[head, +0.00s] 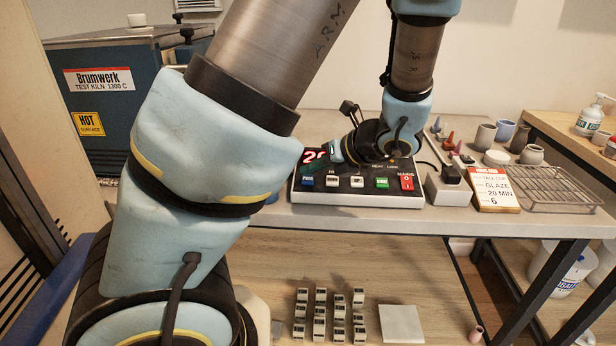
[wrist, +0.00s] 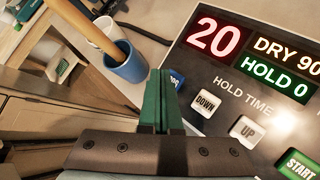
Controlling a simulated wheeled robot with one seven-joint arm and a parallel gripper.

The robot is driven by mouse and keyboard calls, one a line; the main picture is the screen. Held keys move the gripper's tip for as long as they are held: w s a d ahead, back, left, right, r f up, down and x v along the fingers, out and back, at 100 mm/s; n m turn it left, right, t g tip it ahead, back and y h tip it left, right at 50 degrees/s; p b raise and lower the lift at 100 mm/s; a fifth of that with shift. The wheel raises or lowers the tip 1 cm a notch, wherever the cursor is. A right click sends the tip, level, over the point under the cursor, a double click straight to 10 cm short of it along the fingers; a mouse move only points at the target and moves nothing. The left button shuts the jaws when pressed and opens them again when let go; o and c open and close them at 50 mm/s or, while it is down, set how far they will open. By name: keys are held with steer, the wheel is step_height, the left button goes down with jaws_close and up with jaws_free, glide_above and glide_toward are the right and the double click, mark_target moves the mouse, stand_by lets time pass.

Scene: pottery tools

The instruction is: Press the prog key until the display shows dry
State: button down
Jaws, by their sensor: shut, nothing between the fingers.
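The controller (head: 345,196) is a black box on the bench with a row of coloured keys. In the wrist view its display (wrist: 258,52) reads a red 20, with DRY 90 and HOLD 0 beside it. The blue prog key (wrist: 176,79) is partly hidden behind my fingers; it also shows at the left end of the row in the head view (head: 307,182). My gripper (wrist: 160,76) is shut and empty, its green fingertips just beside the prog key. I cannot tell whether they touch it. My arm covers part of the display in the head view.
Down (wrist: 205,103), up (wrist: 245,131) and green start (wrist: 298,164) keys lie to the right. A blue cup (wrist: 125,63) holding a wooden handle stands left of the controller. A white adapter block (head: 447,188), a card (head: 493,188) and a wire rack (head: 550,185) stand right.

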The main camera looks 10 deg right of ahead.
mark_target(309, 193)
steer(key=shift+r, duration=0.1)
steer(key=r+p, duration=0.2)
steer(key=s+r+p, duration=0.1)
steer(key=r+p, duration=0.1)
steer(key=p, duration=0.1)
steer(key=shift+s+a+r, duration=0.1)
steer(key=shift+a+r, duration=0.05)
steer(key=shift+r, duration=0.15)
steer(key=s+a+n+g+h, duration=0.3)
steer(key=a+n, duration=0.4)
steer(key=n, duration=0.9)
steer(key=s+a+n+g+h, duration=0.2)
steer(key=a+n, duration=0.4)
steer(key=n, duration=0.9)
steer(key=s+h, duration=0.1)
steer(key=h, duration=0.1)
steer(key=shift+a+r+n+g+h, duration=0.3)
steer(key=shift+a+r+n+g, duration=0.05)
steer(key=shift+r+n+g, duration=0.05)
